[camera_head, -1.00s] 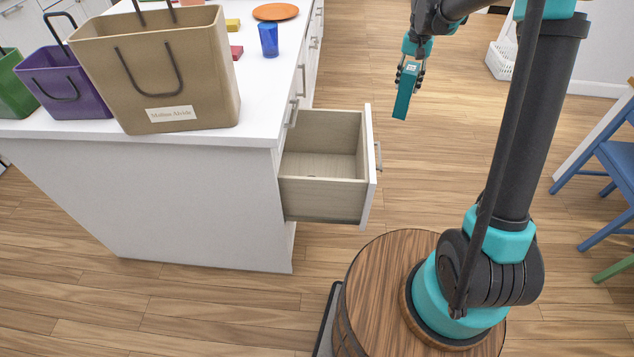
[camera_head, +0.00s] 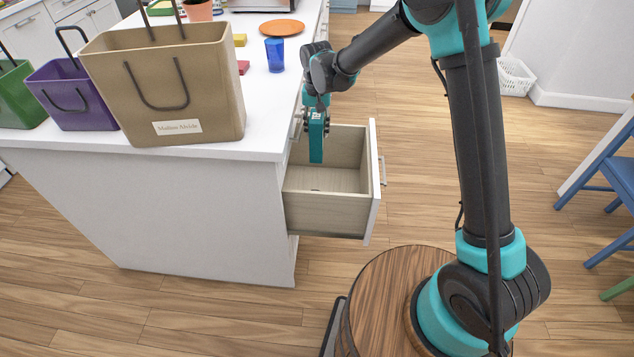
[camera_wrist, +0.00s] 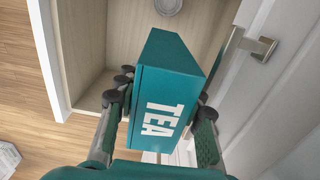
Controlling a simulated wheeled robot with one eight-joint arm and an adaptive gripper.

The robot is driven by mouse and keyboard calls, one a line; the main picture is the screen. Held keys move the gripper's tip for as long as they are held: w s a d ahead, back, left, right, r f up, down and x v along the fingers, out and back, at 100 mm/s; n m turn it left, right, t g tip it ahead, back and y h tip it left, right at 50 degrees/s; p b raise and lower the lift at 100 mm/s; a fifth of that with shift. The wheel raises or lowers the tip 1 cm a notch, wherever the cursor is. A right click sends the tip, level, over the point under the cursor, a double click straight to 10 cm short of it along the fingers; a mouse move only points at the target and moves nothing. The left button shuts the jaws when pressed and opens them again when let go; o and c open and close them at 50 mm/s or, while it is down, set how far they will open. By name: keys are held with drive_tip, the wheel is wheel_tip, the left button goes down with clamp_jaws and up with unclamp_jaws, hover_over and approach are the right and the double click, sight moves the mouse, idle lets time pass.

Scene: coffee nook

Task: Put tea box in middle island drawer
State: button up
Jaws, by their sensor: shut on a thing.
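The teal tea box (camera_head: 317,146) hangs from my gripper (camera_head: 317,112), over the open drawer (camera_head: 343,212) at the end of the white island. In the wrist view, the tea box (camera_wrist: 165,95) shows white "TEA" lettering, and my gripper (camera_wrist: 155,115) is shut on its sides. The far end of the box points down toward the drawer. The drawer's pale wooden inside also shows in the wrist view (camera_wrist: 90,45). In the head view, the box overlaps the drawer's back part; I cannot tell how far its lower end is below the rim.
A small round grey thing (camera_wrist: 168,5) lies in the drawer. A tan bag (camera_head: 170,90), a purple bag (camera_head: 68,98), a blue cup (camera_head: 275,54) and an orange plate (camera_head: 281,27) stand on the island. A blue chair (camera_head: 610,180) is at the right.

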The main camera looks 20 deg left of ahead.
sight(317, 153)
wheel_tip(317, 153, down, 23)
idle(0.5)
drive_tip(key=shift+f, duration=0.1)
drive_tip(key=o, duration=1.2)
drive_tip(key=shift+o, duration=0.2)
wheel_tip(317, 153, up, 12)
drive_tip(key=shift+r, duration=0.1)
